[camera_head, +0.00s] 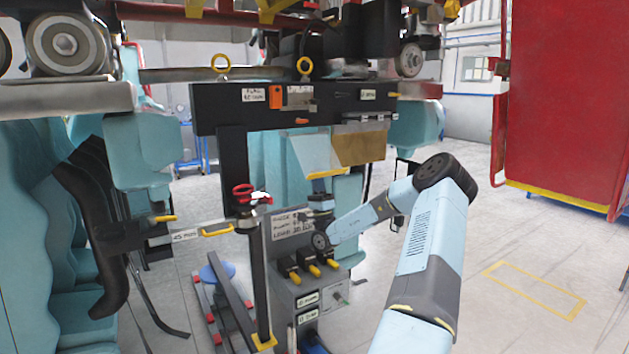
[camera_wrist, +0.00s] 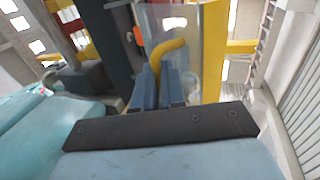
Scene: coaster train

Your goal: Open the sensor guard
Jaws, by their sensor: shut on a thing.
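The sensor guard (camera_head: 308,150) is a clear, pale panel below the black beam in the head view, with a yellow handle (camera_head: 328,174) along its lower edge. It seems tilted outward, but I cannot tell how far. My gripper (camera_head: 322,184) reaches up to the handle from below. In the wrist view my gripper (camera_wrist: 162,86) has its two blue fingers shut on the yellow, bent handle (camera_wrist: 170,48). The clear panel (camera_wrist: 186,22) shows just behind it. The sensor behind the guard is not clearly visible.
The black beam (camera_head: 225,118) carries labels and an orange part. A brown panel (camera_head: 360,147) is right of the guard. Below stands a grey control box (camera_head: 317,290) with yellow-tipped levers. A post with a red handwheel (camera_head: 243,194) stands left. Open floor lies to the right.

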